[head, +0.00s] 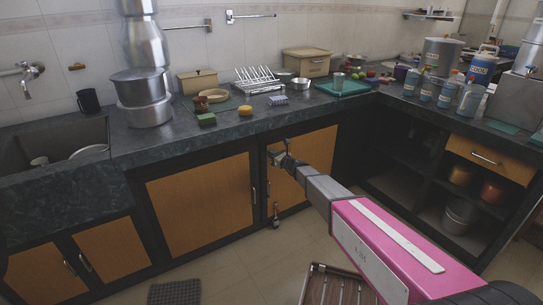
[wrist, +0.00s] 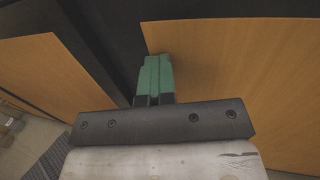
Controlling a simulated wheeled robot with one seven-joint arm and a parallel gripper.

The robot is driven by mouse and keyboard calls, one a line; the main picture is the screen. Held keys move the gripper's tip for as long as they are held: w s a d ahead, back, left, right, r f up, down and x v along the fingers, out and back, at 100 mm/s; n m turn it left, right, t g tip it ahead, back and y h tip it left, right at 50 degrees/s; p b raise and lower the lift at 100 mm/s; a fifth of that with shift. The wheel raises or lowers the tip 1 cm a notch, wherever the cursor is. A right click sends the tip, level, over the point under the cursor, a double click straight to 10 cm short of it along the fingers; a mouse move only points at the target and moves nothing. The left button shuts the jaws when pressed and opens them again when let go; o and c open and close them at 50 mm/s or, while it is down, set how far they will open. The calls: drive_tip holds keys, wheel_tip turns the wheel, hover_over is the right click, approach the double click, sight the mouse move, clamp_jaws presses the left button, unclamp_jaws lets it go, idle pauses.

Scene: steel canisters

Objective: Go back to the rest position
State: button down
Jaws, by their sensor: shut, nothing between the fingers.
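My gripper (head: 279,155) is in front of the wooden cupboard doors below the counter in the head view. In the wrist view its green fingers (wrist: 153,78) are together with nothing between them. My arm reaches in from the lower right of the head view. A wooden cupboard door (wrist: 235,75) fills the right side of the wrist view, with a dark frame beside it. I cannot tell exactly how far the fingertips are from the door.
The dark counter (head: 230,135) above holds stacked steel pots (head: 143,90), a dish rack (head: 257,80) and a green tray (head: 342,88). A bottle (head: 276,215) stands on the floor by the doors. A slatted wooden item (head: 335,285) and a dark mat (head: 174,292) are on the floor.

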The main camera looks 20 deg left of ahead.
drive_tip(key=s+d+n+g+h, duration=0.2)
drive_tip(key=s+d+n+h, duration=0.3)
drive_tip(key=s+d, duration=0.5)
drive_tip(key=s+d+f+n+g+h, duration=0.1)
drive_tip(key=s+d+n+g+h, duration=0.2)
drive_tip(key=s+d+n, duration=0.7)
drive_tip(key=s+d+n+g+h, duration=0.2)
drive_tip(key=s+d+n+h, duration=0.6)
drive_tip(key=d, duration=2.7)
drive_tip(key=s, duration=0.2)
drive_tip(key=shift+s+d+f+g, duration=0.25)
drive_tip(key=shift+s+d+g, duration=0.05)
drive_tip(key=shift+g, duration=0.1)
